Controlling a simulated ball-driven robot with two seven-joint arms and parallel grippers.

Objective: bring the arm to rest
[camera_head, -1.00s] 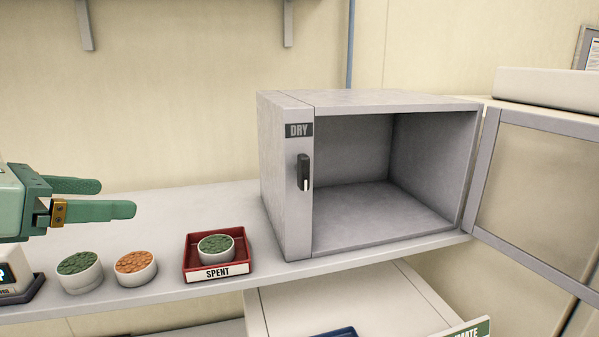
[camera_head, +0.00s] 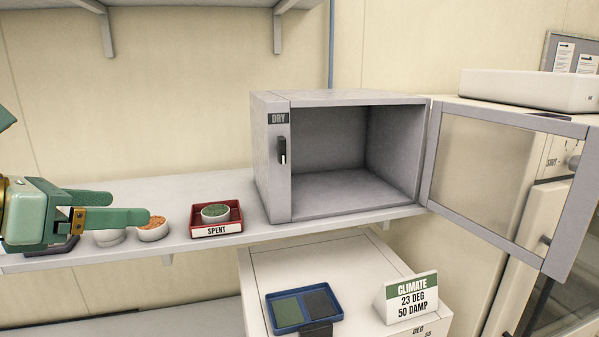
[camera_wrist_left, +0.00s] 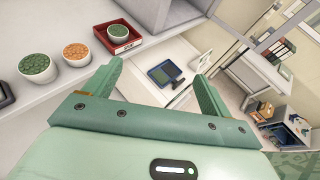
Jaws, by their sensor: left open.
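My left gripper (camera_head: 130,207) is at the left of the head view, in front of the shelf. Its two green fingers are apart and nothing is between them. In the left wrist view the fingers (camera_wrist_left: 160,85) also stand apart and empty. My right gripper does not show in any view.
A grey DRY cabinet (camera_head: 281,165) stands empty, its windowed door (camera_head: 435,160) swung out right. A red SPENT tray (camera_head: 216,230) holds a bowl of green beads (camera_head: 215,213). An orange-bead bowl (camera_head: 153,230) and a green-bead bowl (camera_wrist_left: 37,67) stand left. Below are a blue tray (camera_head: 289,326) and CLIMATE sign (camera_head: 411,298).

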